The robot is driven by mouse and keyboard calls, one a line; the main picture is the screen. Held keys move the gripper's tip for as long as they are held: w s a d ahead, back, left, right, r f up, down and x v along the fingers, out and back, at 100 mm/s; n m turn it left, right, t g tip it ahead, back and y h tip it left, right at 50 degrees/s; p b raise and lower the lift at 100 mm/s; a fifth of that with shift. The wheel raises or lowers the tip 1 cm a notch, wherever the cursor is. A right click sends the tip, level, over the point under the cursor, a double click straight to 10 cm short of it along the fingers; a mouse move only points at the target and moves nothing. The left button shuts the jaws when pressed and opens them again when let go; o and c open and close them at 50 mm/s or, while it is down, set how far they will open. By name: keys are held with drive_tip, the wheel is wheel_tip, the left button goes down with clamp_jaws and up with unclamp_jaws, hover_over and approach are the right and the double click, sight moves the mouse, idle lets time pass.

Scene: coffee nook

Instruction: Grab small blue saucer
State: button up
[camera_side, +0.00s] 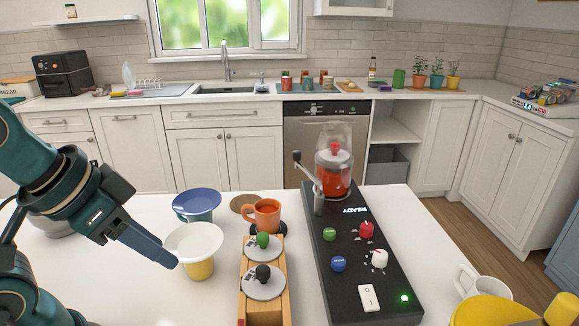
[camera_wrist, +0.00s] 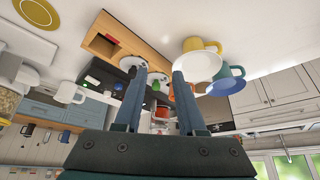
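The small blue saucer (camera_side: 197,200) lies on top of a teal cup, left of the orange mug (camera_side: 267,214). In the wrist view, which looks upside down, the blue saucer (camera_wrist: 228,88) shows at the teal mug (camera_wrist: 233,74). A white saucer (camera_side: 193,240) sits on a yellow cup (camera_side: 199,268) in front of it. My gripper (camera_side: 174,264) is at the left edge of the white saucer, apart from the blue one. In the wrist view my gripper (camera_wrist: 160,74) has its two fingers apart with nothing held between them.
A wooden stand (camera_side: 255,305) with discs and knobs and a black control panel (camera_side: 345,250) with a red-and-clear machine stand to the right. A white mug (camera_side: 482,283) and a yellow item are at the right front. A grey bowl is behind my arm.

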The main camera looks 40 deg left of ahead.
drive_tip(key=m, duration=0.1)
drive_tip(key=m+g+y, duration=0.2)
drive_tip(key=m+y, duration=0.9)
drive_tip(key=m, duration=1.6)
hover_over(217, 205)
drive_tip(key=s+d, duration=0.3)
drive_tip(key=s, duration=0.3)
drive_tip(key=shift+a+f, duration=0.25)
drive_tip(key=shift+f, duration=0.2)
drive_tip(key=w+f+m, duration=0.1)
drive_tip(key=f+m, duration=0.1)
drive_tip(key=w+d+f+m, duration=0.1)
drive_tip(key=f+m, duration=0.1)
drive_tip(key=w+d+f+m+t, duration=0.1)
drive_tip(key=w+f+m, duration=0.1)
drive_tip(key=f, duration=0.1)
drive_tip(key=shift+d+f+y, duration=0.1)
drive_tip(key=shift+d+y, duration=0.1)
drive_tip(key=shift+y, duration=0.2)
drive_tip(key=shift+x, duration=2.1)
